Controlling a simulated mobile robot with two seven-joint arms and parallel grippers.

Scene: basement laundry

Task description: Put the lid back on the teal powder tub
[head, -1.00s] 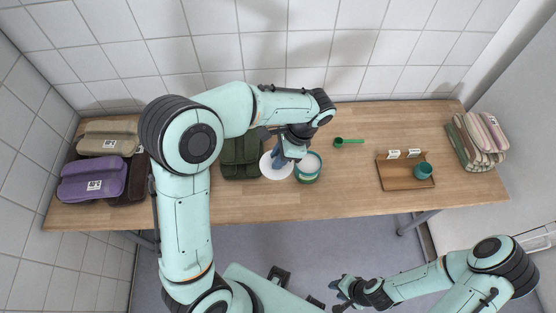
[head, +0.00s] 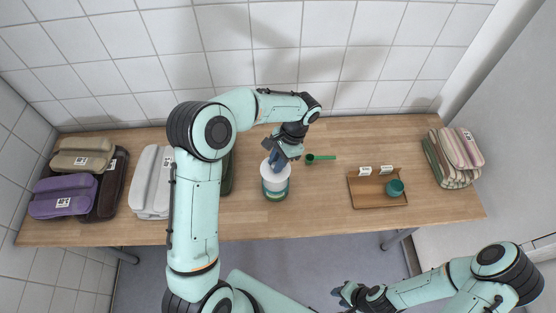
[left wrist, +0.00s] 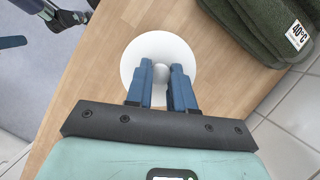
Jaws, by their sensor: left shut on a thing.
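My left gripper (head: 277,163) is shut on the knob of the white round lid (head: 272,176). In the left wrist view the lid (left wrist: 142,62) shows as a white disc, with its knob between the blue fingers. In the head view the teal powder tub (head: 276,193) stands upright on the table, directly below the lid. The lid covers the tub's opening from this view. I cannot tell whether lid and rim touch. In the left wrist view the lid hides the tub. My right gripper (head: 343,292) is off the table's front edge, too small to read.
A green scoop (head: 320,157) lies right of the tub. A wooden tray (head: 372,203) holds a small teal cup (head: 395,188) and white cards. Folded towels (head: 455,157) lie at the right end, more bundles at the left. Dark green cloth (left wrist: 250,25) lies near the lid.

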